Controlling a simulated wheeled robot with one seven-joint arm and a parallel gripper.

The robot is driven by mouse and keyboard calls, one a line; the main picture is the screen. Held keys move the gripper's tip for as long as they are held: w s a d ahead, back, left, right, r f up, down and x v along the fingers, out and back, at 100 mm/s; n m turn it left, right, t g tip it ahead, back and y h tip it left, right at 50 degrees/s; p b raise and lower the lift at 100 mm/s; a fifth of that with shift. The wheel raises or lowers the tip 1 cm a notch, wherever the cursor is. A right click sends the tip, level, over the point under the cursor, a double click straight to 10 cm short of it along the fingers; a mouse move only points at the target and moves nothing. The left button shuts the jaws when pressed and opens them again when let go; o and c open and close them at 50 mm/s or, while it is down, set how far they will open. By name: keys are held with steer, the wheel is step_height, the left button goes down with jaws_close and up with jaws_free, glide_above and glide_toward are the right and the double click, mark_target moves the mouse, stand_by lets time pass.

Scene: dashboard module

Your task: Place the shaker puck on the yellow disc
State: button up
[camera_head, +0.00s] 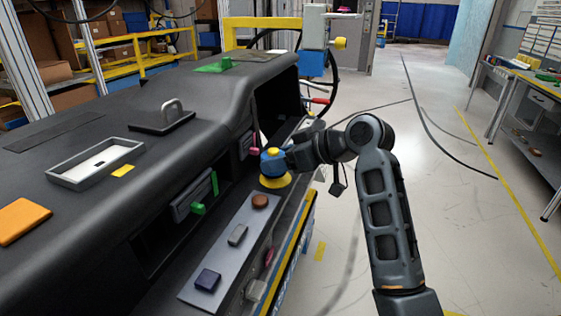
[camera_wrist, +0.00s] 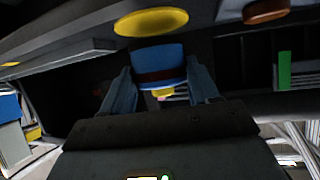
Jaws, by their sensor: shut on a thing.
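The shaker puck (camera_head: 271,166) is a blue cylinder with a yellow knob on top. My gripper (camera_head: 284,160) is shut on it, reaching in from the right. The yellow disc (camera_head: 276,183) lies directly below the puck on the dashboard's lower ledge. In the wrist view, which is upside down, the puck (camera_wrist: 156,60) sits between the two fingers (camera_wrist: 160,74). The yellow disc (camera_wrist: 150,22) shows just beyond the puck's base there, with a thin dark gap between them. The puck looks roughly upright.
A grey strip (camera_head: 218,262) near the disc carries a brown round piece (camera_head: 260,201), a grey block (camera_head: 237,235) and a dark blue block (camera_head: 207,280). A green-handled part (camera_head: 197,209) and a pink knob (camera_head: 254,150) stick out from the dashboard close by. Open floor lies to the right.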

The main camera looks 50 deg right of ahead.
steer(key=shift+f, duration=0.6)
steer(key=shift+f, duration=0.15)
steer(key=o, duration=1.4)
steer(key=shift+o, duration=0.2)
steer(key=v, duration=1.2)
steer(key=shift+b, duration=0.4)
